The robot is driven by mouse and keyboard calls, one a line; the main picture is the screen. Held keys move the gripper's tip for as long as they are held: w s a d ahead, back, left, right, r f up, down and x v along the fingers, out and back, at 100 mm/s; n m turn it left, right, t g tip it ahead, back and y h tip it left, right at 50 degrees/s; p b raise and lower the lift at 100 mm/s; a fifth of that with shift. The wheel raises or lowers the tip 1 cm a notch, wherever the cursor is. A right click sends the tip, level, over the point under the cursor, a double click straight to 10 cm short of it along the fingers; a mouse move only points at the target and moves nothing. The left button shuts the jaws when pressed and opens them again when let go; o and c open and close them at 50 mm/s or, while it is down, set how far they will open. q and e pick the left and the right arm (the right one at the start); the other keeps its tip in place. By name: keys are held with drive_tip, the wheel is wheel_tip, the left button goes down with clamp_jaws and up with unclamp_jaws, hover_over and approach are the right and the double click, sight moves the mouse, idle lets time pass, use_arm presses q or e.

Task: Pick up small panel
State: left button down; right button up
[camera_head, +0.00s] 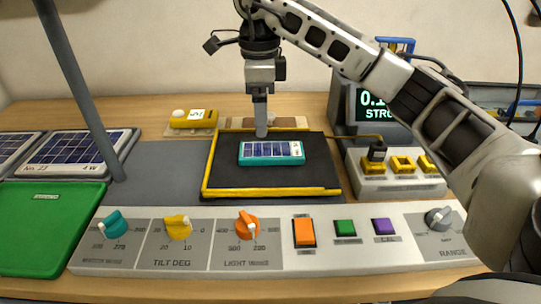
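The small panel (271,158) is a teal block with dark blue solar cells on top. It lies flat on the black platform (235,182) with yellow edges, in the middle of the head view. My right gripper (261,132) points straight down just behind the panel's far edge, left of its middle. Its fingers appear edge-on as one narrow column, so I cannot tell whether they are apart or touching the panel. My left gripper is not in view.
A control box (200,260) with knobs and buttons spans the front. Larger panels (75,152) and a green tray (45,225) are at left. A grey pole (80,85) rises left of the platform. A socket box (398,182) and a display (372,108) stand right.

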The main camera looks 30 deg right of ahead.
sight(261, 149)
drive_tip(key=f+p, duration=0.1)
drive_tip(key=f, duration=0.8)
drive_tip(key=shift+w, duration=0.2)
drive_tip(key=c, duration=1.2)
drive_tip(key=shift+c, duration=0.2)
